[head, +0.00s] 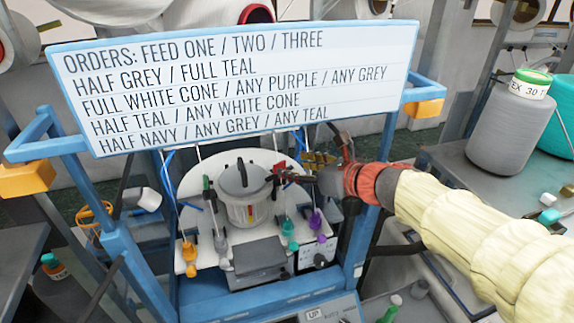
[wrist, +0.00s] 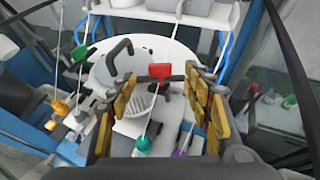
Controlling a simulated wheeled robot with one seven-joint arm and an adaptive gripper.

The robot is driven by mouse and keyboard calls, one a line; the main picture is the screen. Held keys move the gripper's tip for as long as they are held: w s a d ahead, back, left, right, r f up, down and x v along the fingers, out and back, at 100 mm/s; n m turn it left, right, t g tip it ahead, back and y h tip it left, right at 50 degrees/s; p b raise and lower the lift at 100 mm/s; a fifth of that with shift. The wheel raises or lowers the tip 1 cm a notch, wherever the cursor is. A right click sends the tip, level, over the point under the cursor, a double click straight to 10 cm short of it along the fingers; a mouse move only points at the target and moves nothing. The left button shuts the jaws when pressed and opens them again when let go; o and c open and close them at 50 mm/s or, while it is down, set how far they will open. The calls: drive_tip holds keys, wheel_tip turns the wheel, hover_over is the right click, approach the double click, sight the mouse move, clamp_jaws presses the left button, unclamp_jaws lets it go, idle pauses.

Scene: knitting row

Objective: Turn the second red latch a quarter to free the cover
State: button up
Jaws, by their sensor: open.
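A grey round cover (head: 240,180) with a dark arched handle sits on a grey drum in the middle of the round white plate (head: 190,205). A red latch (head: 277,170) shows at the cover's right side; in the wrist view its red block (wrist: 160,71) lies between my fingers. My gripper (head: 302,174) is open and reaches in from the right, its gold-padded fingers (wrist: 160,82) on either side of the red block. I cannot tell whether either finger touches it. No other red latch is clearly visible.
Thin yarn strands run up from orange (head: 189,252), teal (head: 289,228) and purple (head: 315,222) pieces around the plate. A blue frame (head: 125,250) and a large order board (head: 240,75) stand around it. Grey boxes (head: 258,258) sit in front.

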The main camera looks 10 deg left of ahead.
drive_tip(key=v, duration=0.5)
drive_tip(key=shift+s+d+r, duration=0.1)
drive_tip(key=shift+s+d, duration=0.1)
drive_tip(key=shift+d, duration=0.1)
drive_tip(key=shift+c, duration=0.4)
